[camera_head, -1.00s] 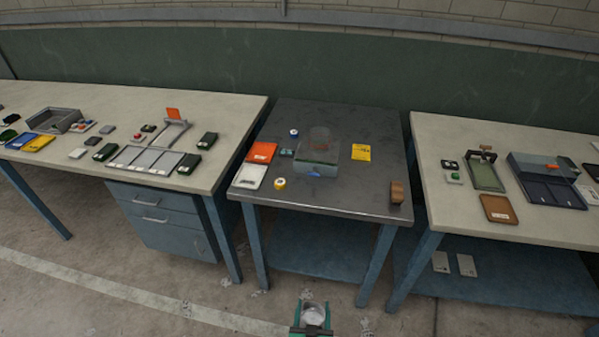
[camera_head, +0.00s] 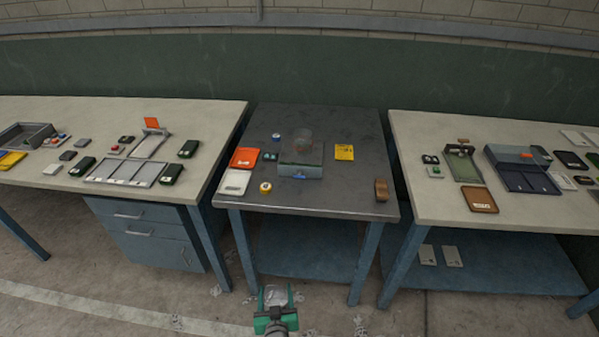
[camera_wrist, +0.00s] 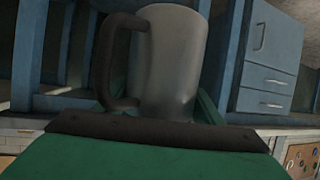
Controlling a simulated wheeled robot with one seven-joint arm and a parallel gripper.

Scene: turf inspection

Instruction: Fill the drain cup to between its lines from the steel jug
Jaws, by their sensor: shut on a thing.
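My green gripper (camera_head: 276,310) is low in front of the dark middle table in the head view. It is shut on the steel jug (camera_head: 275,296), a grey vessel with a dark handle that fills the middle of the wrist view (camera_wrist: 172,65). The jug is clear of the table, below its top. The drain cup (camera_head: 303,143), a clear round vessel, stands on a grey-green block (camera_head: 301,171) near the middle of that table. Its lines and its contents are too small to make out. What is in the jug cannot be seen.
The dark table (camera_head: 340,190) also holds a yellow card (camera_head: 344,152), an orange card (camera_head: 245,158), a white card (camera_head: 234,182), a yellow roll (camera_head: 266,188) and a brown block (camera_head: 382,190). Pale benches stand left (camera_head: 215,125) and right (camera_head: 430,210). Floor lies open in front.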

